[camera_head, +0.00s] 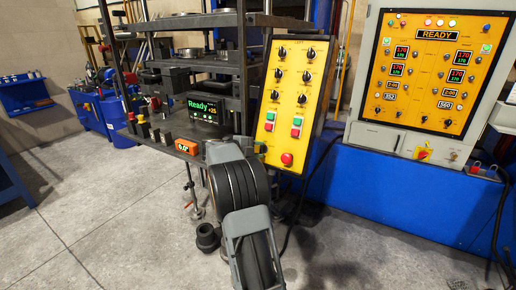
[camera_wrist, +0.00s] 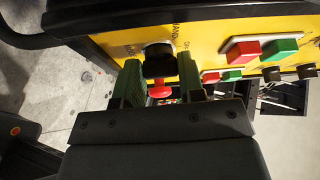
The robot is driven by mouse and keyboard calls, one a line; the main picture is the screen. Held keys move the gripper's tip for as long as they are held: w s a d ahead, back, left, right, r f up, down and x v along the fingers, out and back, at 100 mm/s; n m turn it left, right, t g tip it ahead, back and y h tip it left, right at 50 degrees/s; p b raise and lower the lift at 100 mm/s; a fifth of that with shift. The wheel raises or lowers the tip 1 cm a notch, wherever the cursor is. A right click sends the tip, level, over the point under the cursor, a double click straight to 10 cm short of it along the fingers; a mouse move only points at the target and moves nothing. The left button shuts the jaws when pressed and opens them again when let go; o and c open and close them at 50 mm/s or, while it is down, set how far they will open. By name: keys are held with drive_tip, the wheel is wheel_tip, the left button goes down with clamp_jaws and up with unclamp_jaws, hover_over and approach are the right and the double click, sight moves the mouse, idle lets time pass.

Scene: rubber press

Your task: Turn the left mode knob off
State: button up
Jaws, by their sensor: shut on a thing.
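The left mode knob (camera_wrist: 158,58) is a black knob at the lower end of the yellow control panel (camera_head: 292,72). In the wrist view my gripper (camera_wrist: 160,64) has its two green fingers on either side of the knob and is shut on it. The lettering beside the knob is partly cut off, and I cannot read the knob's setting. A red mushroom button (camera_wrist: 160,92) shows just beyond the knob, between the fingers. In the head view my arm stands in front of the panel's lower left and hides most of the knob area.
Red and green push buttons (camera_wrist: 262,48) and several black knobs lie farther along the panel. The red mushroom button also shows in the head view (camera_head: 287,159). The press with a "Ready" display (camera_head: 204,106) stands at left; a second control cabinet (camera_head: 430,70) at right.

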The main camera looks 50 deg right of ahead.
drive_tip(key=shift+m+y, duration=0.3)
drive_tip(key=shift+m, duration=0.2)
drive_tip(key=o, duration=0.9)
drive_tip(key=shift+o, duration=0.2)
drive_tip(key=v, duration=1.3)
drive_tip(key=shift+w+a+r+p, duration=0.15)
drive_tip(key=shift+a+p, duration=0.2)
drive_tip(key=shift+p, duration=0.1)
